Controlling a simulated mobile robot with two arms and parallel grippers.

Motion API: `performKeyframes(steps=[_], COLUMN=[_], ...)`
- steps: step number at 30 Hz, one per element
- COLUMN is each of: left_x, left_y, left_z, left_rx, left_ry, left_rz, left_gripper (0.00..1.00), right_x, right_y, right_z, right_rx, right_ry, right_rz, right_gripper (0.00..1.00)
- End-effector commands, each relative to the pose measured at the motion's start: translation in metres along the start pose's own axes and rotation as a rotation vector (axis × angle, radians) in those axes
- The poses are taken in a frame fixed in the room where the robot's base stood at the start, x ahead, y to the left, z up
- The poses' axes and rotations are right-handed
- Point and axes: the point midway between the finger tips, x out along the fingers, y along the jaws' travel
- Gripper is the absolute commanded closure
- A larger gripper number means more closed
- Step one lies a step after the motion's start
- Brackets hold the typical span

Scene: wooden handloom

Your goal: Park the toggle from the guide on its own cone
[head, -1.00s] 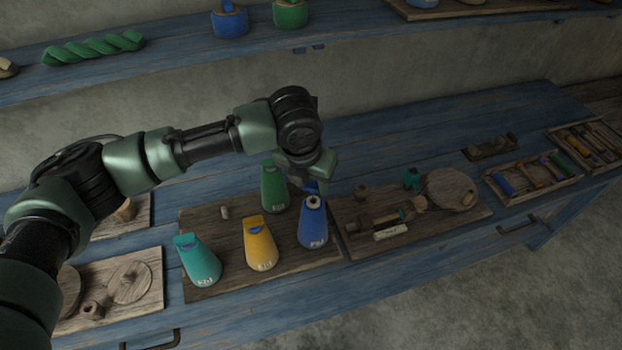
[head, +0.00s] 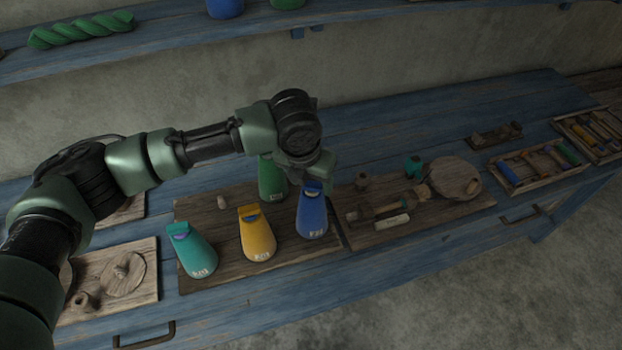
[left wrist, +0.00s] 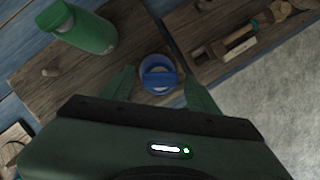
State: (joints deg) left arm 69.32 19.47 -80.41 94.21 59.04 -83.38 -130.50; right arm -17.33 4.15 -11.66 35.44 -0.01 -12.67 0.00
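The blue cone (head: 312,218) stands upright at the right edge of the wooden board. A blue toggle (head: 313,187) lies across its top, and it shows in the left wrist view (left wrist: 160,80) within the cone's round rim. My left gripper (head: 318,174) is just above the blue cone. In the left wrist view its fingers are spread on either side of the cone's top, with gaps to the toggle, and hold nothing. A yellow cone (head: 257,236), a teal cone (head: 194,252) and a green cone (head: 271,180) stand nearby. My right gripper is not in view.
A small wooden peg (head: 222,202) stands on the cone board (head: 225,275). The board to the right (head: 375,240) holds a wooden tool, a round disc (head: 456,178) and a teal piece (head: 414,166). Trays stand farther right. The bench behind is clear.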

Motion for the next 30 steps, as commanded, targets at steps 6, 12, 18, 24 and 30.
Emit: performKeyframes(steps=[6, 12, 18, 24, 30], left_x=[0.000, -0.006, -0.037, -0.067, -0.078], left_y=[0.000, 0.000, 0.000, 0.000, 0.000], left_z=[0.000, 0.001, 0.001, 0.001, 0.000], left_rx=[0.000, 0.001, 0.001, 0.000, 0.000], left_ry=[0.000, -0.002, -0.005, -0.002, 0.000], left_rz=[0.000, -0.001, -0.001, 0.000, 0.000], left_gripper=[0.34, 0.34, 0.34, 0.34, 0.34], right_x=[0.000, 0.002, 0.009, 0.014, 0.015], right_y=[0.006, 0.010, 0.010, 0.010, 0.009], right_z=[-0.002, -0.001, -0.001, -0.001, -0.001], right_rx=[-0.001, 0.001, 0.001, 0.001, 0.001], right_ry=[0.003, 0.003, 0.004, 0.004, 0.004], right_rz=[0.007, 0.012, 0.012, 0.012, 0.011], right_gripper=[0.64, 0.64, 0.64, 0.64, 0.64])
